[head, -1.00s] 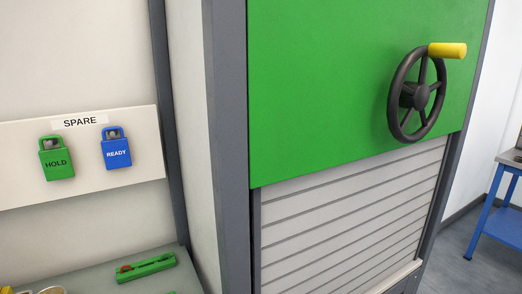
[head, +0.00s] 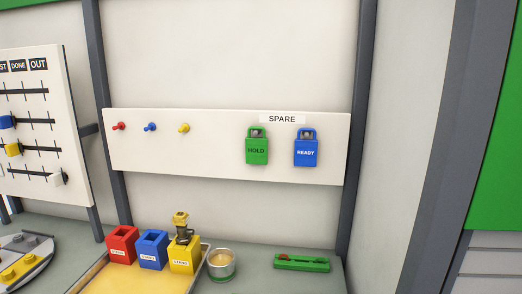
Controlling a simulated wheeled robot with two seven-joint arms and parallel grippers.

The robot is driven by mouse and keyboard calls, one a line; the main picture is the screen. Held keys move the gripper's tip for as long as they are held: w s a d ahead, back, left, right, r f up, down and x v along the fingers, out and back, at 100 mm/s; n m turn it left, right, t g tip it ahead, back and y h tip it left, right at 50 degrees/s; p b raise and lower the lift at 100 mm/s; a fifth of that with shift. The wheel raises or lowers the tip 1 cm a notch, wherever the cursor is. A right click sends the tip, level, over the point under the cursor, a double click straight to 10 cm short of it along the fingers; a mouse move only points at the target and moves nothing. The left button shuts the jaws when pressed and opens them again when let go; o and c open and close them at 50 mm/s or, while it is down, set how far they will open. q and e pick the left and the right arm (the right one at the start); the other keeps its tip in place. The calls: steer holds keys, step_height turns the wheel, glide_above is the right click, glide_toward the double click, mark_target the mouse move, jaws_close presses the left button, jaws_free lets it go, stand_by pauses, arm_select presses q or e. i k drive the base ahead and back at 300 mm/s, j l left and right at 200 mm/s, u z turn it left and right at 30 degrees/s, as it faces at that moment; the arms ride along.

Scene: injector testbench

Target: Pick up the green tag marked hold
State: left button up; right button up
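The green tag marked HOLD (head: 257,151) hangs on the white board under the SPARE label (head: 282,119) in the head view. A hook end shows through the hole at its top. The blue tag marked READY (head: 306,152) hangs just to its right, apart from it. Neither of my grippers shows in the head view.
Red, blue and yellow pegs (head: 150,127) stick out of the board (head: 220,155) to the left. A grey post (head: 357,130) stands right of the board.

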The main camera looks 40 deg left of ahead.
mark_target(257, 148)
steer(key=u, duration=1.35)
steer(key=j+z, duration=0.4)
steer(key=j, duration=1)
